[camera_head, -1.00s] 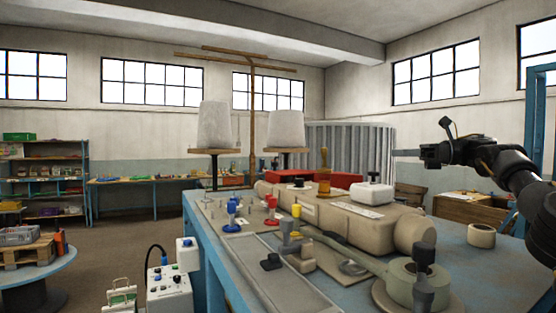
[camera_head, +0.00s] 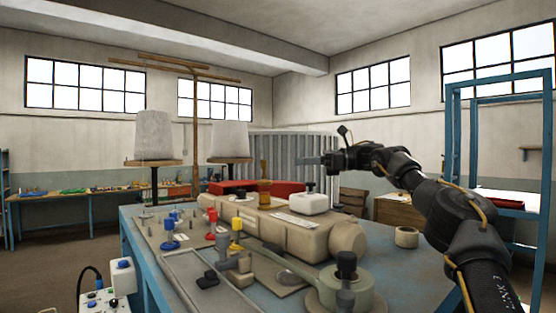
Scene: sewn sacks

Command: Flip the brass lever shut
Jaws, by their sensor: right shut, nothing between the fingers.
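The brass lever (camera_head: 264,188) looks like the upright amber-brown piece standing on the beige sewing machine body (camera_head: 300,228). Its narrow handle points up. My right gripper (camera_head: 310,161) is shut and empty. It reaches in from the right, with its thin fingers pointing left, and shows to the right of the lever's top, apart from it in the picture. How far apart they are in depth I cannot tell. My left gripper is not in view.
A tape roll (camera_head: 406,237) lies at right. Two thread cones (camera_head: 153,136) stand behind. A blue frame (camera_head: 453,130) rises at right.

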